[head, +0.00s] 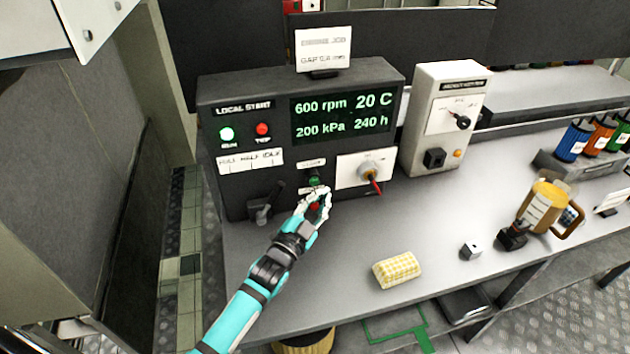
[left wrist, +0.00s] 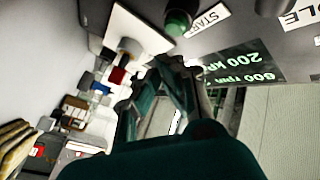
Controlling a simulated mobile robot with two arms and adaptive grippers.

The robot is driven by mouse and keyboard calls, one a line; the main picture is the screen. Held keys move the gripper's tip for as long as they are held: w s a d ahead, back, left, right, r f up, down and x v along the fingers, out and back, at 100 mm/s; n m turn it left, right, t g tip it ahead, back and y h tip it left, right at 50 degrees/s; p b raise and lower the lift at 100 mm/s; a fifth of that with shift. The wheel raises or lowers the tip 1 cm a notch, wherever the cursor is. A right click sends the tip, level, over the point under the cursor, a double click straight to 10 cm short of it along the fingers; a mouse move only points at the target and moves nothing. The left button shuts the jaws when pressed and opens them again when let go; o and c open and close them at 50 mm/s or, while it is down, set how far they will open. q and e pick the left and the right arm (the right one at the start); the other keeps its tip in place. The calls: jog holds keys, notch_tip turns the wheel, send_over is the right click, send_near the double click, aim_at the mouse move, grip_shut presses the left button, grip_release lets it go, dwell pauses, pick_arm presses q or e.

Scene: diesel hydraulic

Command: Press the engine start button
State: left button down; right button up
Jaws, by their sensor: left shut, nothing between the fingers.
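The dark LOCAL START panel (head: 290,150) stands on the bench. Its green start button (head: 314,181) sits low in the middle, below a small label. In the left wrist view the green button (left wrist: 178,22) is near the top, beside a START label (left wrist: 207,20). My left gripper (head: 322,194) is shut and empty, in front of the panel just below the green button; its fingertips also show in the left wrist view (left wrist: 181,62). I cannot tell whether they touch the panel. A red button (head: 315,206) is partly hidden behind the fingers. My right gripper is not in view.
A rotary switch (head: 370,172) is right of the button and a lever (head: 264,207) is left. The display (head: 343,114) reads 600 rpm, 200 kPa. A yellow checked sponge (head: 397,270), small cube (head: 471,250) and yellow jug (head: 541,208) are on the bench (head: 440,215).

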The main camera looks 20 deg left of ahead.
pick_arm(q)
jog(key=s+d, duration=0.1)
jog(key=s+p, duration=0.1)
jog(key=shift+s+d, duration=0.35)
jog(key=shift+d, duration=0.05)
jog(key=shift+f, duration=0.1)
dwell(0.5)
